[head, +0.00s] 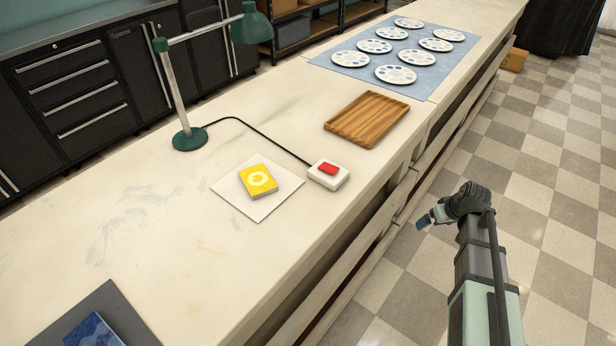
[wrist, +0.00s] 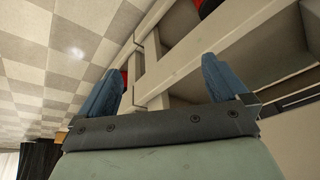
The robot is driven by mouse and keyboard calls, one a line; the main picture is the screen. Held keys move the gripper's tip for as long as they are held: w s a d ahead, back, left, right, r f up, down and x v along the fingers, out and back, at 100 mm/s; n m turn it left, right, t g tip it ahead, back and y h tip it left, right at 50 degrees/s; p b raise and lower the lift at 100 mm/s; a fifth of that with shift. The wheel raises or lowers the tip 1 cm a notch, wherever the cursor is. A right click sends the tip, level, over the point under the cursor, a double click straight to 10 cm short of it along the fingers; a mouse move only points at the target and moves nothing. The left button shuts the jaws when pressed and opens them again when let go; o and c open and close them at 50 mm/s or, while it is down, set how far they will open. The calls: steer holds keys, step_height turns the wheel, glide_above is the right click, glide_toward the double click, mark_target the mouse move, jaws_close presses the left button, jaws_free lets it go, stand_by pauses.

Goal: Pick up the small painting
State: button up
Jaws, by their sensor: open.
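A small yellow block-like painting (head: 258,181) with a pale ring on its face lies on a white square sheet (head: 263,210) on the counter. Part of a blue painting (head: 92,333) lies on a dark grey mat (head: 112,298) at the lower left, cut off by the picture's edge. My gripper (head: 424,221) hangs past the counter's right edge, over the floor, well apart from both. In the wrist view, its two blue fingers (wrist: 162,82) are spread with nothing between them. Neither painting shows in the wrist view.
A red-button box (head: 328,174) sits right of the white sheet, its black cable running to a green lamp (head: 190,137). A wooden tray (head: 367,119) lies farther back, then a blue mat (head: 357,79) with several palettes. The counter's left front is mostly clear.

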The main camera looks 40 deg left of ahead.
steer(key=w+a+r+n+t+y, duration=0.1)
steer(key=a+r+n, duration=0.1)
steer(key=a+r, duration=0.7)
steer(key=a+r+n+t+y, duration=0.15)
steer(key=a+r, duration=0.35)
steer(key=r, duration=0.9)
steer(key=w+a+r+n+y, duration=0.1)
steer(key=a+r+n, duration=0.2)
steer(key=a+r, duration=0.6)
step_height(320, 180, up, 3)
steer(key=m+g+h, duration=0.3)
steer(key=g+h, duration=0.2)
steer(key=h, duration=0.2)
glide_above(257, 179)
step_height(257, 179, down, 8)
steer(key=shift+s+d+r, duration=0.1)
steer(key=shift+d+r, duration=0.05)
steer(key=shift+f, duration=3.1)
steer(key=shift+a+r, duration=0.1)
steer(key=shift+a, duration=0.1)
steer(key=c, duration=1.1)
